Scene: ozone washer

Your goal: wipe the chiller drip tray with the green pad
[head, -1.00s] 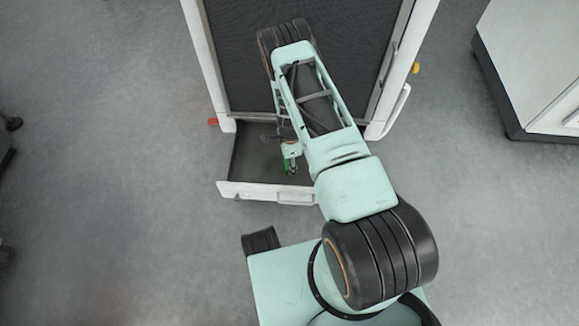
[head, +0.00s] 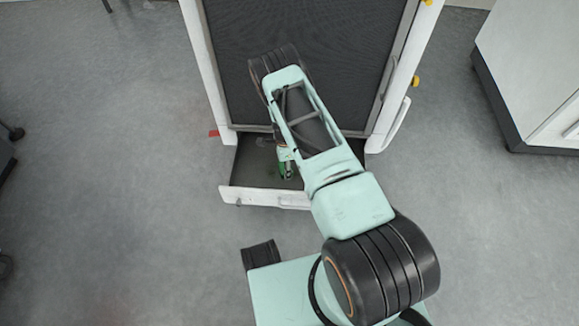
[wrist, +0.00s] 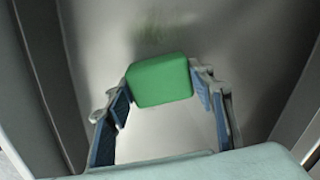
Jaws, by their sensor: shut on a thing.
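The green pad (wrist: 160,80) is between the two fingers of my gripper (wrist: 163,88), which is shut on it. In the head view the pad (head: 281,170) shows only as a small green patch beside my gripper (head: 286,168), partly hidden by my arm. The drip tray (head: 245,165) is a pulled-out drawer with a dark inside and a white front, at the foot of the chiller (head: 310,50). My gripper is over the tray. In the wrist view a faint greenish smear (wrist: 152,38) shows on the tray floor (wrist: 215,35) beyond the pad. I cannot tell whether the pad touches the floor.
The tray's side walls (wrist: 40,90) rise close on both sides of my gripper. A white cabinet (head: 530,70) stands at the right. The grey floor (head: 110,200) at left is clear.

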